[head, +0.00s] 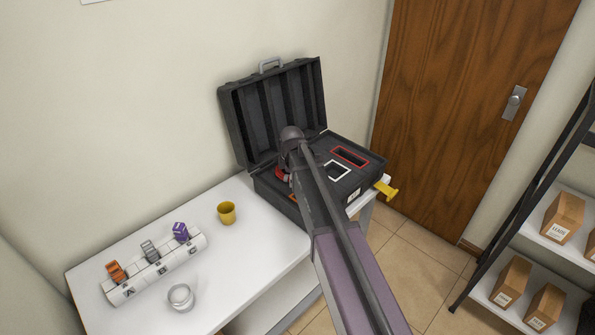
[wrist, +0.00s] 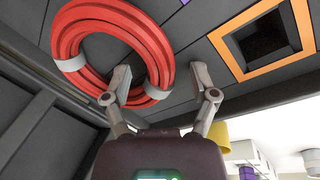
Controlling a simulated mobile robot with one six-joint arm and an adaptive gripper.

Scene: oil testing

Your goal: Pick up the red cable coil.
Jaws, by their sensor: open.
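The red cable coil (wrist: 150,38) is a thick ring with pale bands, lying in the black case in the wrist view. In the head view only a small red part of it (head: 281,175) shows beside my arm, which hides the rest. My gripper (wrist: 160,82) is open at the coil's near right side. One finger is over the ring's inner opening and the other is outside it, with a banded stretch of coil between them. I cannot tell whether either finger touches the coil.
The open black case (head: 375,167) stands on the white table (head: 255,265), its lid raised behind. An orange-framed slot (wrist: 238,62) is right of the coil.

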